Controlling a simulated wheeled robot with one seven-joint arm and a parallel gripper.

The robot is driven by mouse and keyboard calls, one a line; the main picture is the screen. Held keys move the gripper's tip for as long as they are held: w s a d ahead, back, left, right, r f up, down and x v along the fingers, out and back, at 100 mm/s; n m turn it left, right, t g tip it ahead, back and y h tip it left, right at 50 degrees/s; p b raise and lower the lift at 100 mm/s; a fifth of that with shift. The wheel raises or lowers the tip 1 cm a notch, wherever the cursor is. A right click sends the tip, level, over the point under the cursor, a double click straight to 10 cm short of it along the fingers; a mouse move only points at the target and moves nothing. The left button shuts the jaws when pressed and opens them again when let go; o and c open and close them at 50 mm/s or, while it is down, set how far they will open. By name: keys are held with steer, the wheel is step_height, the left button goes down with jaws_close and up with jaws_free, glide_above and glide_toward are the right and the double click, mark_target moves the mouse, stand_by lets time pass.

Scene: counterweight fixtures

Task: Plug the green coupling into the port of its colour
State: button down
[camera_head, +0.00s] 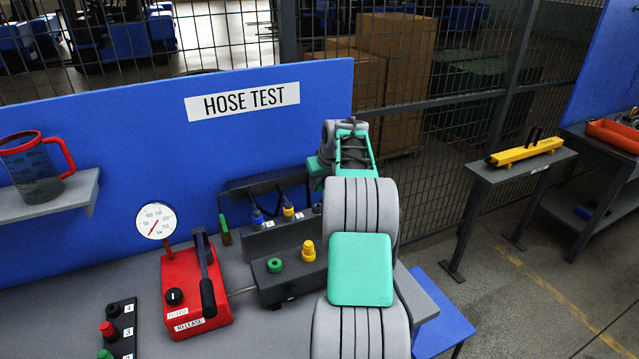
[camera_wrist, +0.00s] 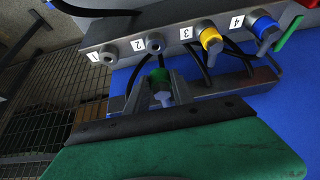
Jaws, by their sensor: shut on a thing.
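My gripper (camera_wrist: 162,93) is shut on the green-banded coupling (camera_wrist: 160,75), below the numbered rack (camera_wrist: 125,50) in the wrist view. Rack places 1 and 2 show bare sockets. A yellow coupling (camera_wrist: 211,38) is at 3 and a blue one (camera_wrist: 265,27) at 4. In the head view, my arm hides the gripper and the held coupling. A green ring-shaped fitting (camera_head: 275,265) sits on the dark block (camera_head: 262,290), left of a yellow fitting (camera_head: 308,251). I cannot tell exactly how far the coupling is from the rack.
A red pump box (camera_head: 190,300) with a black lever and a round gauge (camera_head: 156,220) stands left of the block. A black strip with knobs (camera_head: 119,335) lies front left. A blue panel (camera_head: 120,140) closes the back. A jug (camera_head: 38,165) stands on a shelf.

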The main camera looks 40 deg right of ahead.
steer(key=shift+a, duration=0.1)
steer(key=shift+s+a+f+b, duration=0.1)
steer(key=shift+a+f+b, duration=0.15)
steer(key=shift+b, duration=0.4)
steer(key=s+a+b, duration=0.5)
steer(key=a+b, duration=0.2)
steer(key=a, duration=0.4)
steer(key=s+a+b, duration=0.5)
steer(key=a+b, duration=0.3)
steer(key=a, duration=0.4)
steer(key=shift+a+r, duration=0.15)
steer(key=shift+r, duration=0.1)
steer(key=shift+f+b, duration=0.45)
steer(key=shift+f, duration=0.75)
steer(key=shift+f, duration=0.1)
steer(key=shift+f+b, duration=1.1)
steer(key=shift+f, duration=0.25)
